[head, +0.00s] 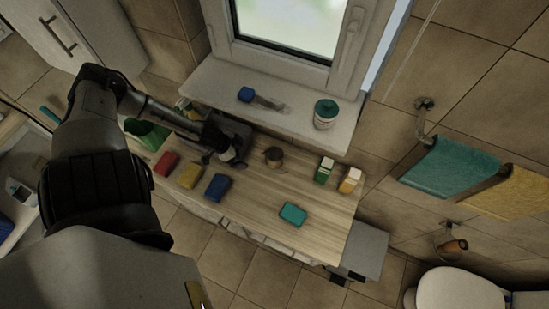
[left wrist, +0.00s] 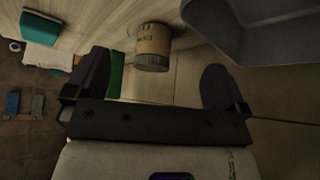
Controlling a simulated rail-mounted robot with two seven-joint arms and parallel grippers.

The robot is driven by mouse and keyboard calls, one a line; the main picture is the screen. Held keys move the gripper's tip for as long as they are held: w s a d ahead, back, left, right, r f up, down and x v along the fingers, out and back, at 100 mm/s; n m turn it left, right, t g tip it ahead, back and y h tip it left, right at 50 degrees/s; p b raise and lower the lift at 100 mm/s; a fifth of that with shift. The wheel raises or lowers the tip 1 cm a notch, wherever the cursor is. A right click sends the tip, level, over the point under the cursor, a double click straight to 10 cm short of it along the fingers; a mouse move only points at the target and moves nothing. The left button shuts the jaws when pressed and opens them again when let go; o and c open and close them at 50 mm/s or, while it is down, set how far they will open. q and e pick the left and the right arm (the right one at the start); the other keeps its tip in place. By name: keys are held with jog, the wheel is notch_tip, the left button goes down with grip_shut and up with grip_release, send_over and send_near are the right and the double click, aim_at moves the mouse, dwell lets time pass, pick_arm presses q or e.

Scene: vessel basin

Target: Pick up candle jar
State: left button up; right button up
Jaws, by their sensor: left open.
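The small brown jar with a dark end, which looks like the candle jar (head: 273,157), stands on the wooden counter near its back edge. In the left wrist view the jar (left wrist: 153,45) shows a tan label with dark print and lies ahead of my fingers, between their lines. My left gripper (head: 229,158) is to the left of the jar in the head view, apart from it. In the left wrist view its fingers (left wrist: 157,82) are spread wide with nothing between them. My right gripper is not in view.
A grey basin (left wrist: 270,22) lies beside the jar. Red (head: 166,163), yellow (head: 190,175), blue (head: 217,187) and teal (head: 293,214) blocks lie on the counter (head: 250,205). Green-and-white (head: 324,171) and yellow-and-white (head: 350,180) cartons stand right of the jar. A teal-lidded tub (head: 325,114) stands on the sill.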

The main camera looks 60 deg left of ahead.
pick_arm(q)
send_near(274, 153)
jog(key=shift+x, duration=2.65)
jog(key=shift+b+x, duration=0.3)
jog(key=shift+x, duration=2.25)
jog(key=shift+c, duration=0.2)
jog(key=c, duration=1.1)
